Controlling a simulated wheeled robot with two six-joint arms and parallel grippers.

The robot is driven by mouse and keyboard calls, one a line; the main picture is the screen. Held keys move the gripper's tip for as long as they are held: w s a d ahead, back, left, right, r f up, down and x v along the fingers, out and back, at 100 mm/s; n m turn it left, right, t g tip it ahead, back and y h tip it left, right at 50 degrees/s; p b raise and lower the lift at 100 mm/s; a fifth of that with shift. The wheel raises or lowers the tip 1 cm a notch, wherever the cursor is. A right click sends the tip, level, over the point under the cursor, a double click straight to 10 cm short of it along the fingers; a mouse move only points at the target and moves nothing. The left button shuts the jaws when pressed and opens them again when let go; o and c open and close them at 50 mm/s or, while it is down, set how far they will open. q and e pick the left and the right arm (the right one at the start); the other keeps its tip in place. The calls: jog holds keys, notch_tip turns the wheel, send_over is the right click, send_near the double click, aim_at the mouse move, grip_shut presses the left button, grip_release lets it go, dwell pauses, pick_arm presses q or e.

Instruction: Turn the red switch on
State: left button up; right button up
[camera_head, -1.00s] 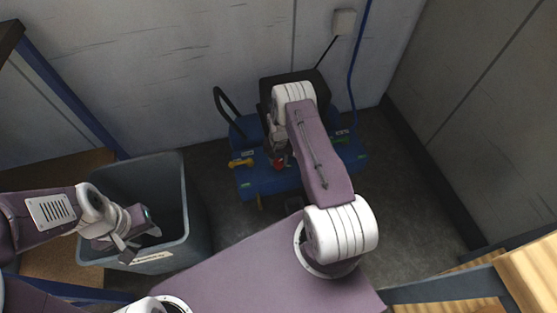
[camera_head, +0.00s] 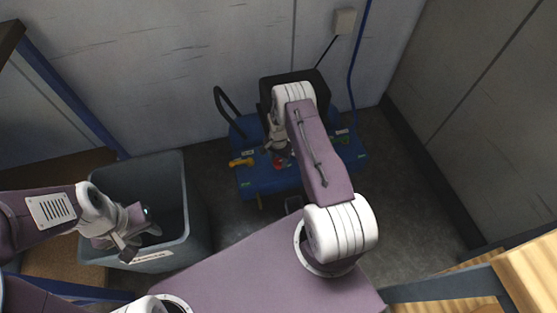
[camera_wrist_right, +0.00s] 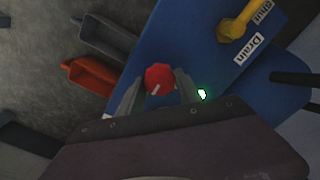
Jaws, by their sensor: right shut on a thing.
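The red switch (camera_wrist_right: 159,77) is a round red knob with a white mark, on a blue machine (camera_wrist_right: 205,60). In the head view the red switch (camera_head: 280,162) shows just below my right gripper (camera_head: 277,150). In the right wrist view my right gripper (camera_wrist_right: 160,90) has one finger on each side of the knob and is shut on it. A small green light glows beside the right finger. My left gripper (camera_head: 137,240) hangs at the left over the grey bin; its finger gap is not clear.
A yellow valve handle (camera_wrist_right: 237,24) with a "Drain" label sits near the switch. Orange (camera_wrist_right: 90,74) and grey (camera_wrist_right: 105,37) pedals or levers stick out from the machine. A grey bin (camera_head: 185,240) stands at the left. Walls close in behind and right.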

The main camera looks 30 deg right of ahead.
aim_at(279, 161)
grip_shut()
jog(key=o, duration=1.4)
grip_release()
jog(key=shift+c, duration=0.2)
notch_tip(279, 161, up, 8)
jog(key=p, duration=0.4)
jog(key=shift+r, duration=0.55)
